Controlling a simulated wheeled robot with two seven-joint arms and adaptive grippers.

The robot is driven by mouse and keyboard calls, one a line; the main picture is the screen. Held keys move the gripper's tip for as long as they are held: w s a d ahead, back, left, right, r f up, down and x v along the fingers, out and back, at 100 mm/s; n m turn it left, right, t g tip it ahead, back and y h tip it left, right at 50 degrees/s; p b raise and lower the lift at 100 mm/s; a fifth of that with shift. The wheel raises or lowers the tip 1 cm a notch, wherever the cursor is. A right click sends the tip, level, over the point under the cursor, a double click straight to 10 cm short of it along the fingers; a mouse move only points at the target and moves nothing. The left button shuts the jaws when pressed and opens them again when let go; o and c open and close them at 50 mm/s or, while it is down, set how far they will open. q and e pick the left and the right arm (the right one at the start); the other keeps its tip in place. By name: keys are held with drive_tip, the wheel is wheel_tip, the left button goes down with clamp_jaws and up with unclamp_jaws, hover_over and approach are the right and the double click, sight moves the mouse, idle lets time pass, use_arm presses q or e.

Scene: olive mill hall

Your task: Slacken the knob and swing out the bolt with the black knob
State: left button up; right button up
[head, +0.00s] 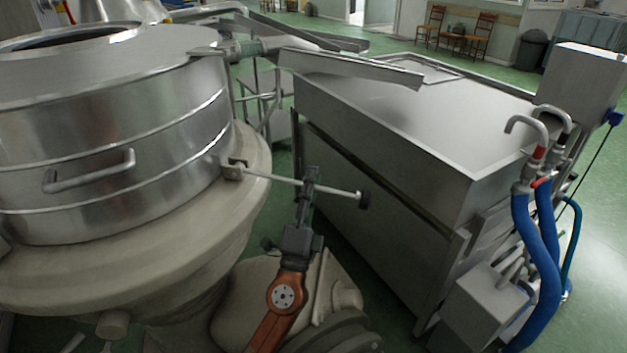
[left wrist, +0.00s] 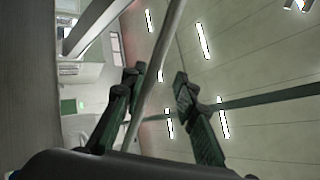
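The bolt (head: 268,178) is a thin metal rod. It runs from a small bracket (head: 233,170) on the rim of the steel drum (head: 100,130) out to the right, nearly level, pointing away from the drum. The black knob (head: 365,200) is at its outer end. My left gripper (head: 311,178) is at the rod, between bracket and knob, nearer the knob. In the left wrist view its two fingers (left wrist: 158,80) stand apart, with the rod (left wrist: 150,85) passing between them; whether it touches a finger I cannot tell. The knob is out of that view. My right gripper is not in view.
A grey control box (head: 482,300) sits low there. Green floor shows between drum and tank.

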use_arm(q)
drive_tip(key=v, duration=1.1)
drive_tip(key=shift+s, duration=0.3)
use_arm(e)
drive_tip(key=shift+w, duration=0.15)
use_arm(q)
drive_tip(key=shift+f, duration=0.1)
drive_tip(key=shift+c, duration=0.7)
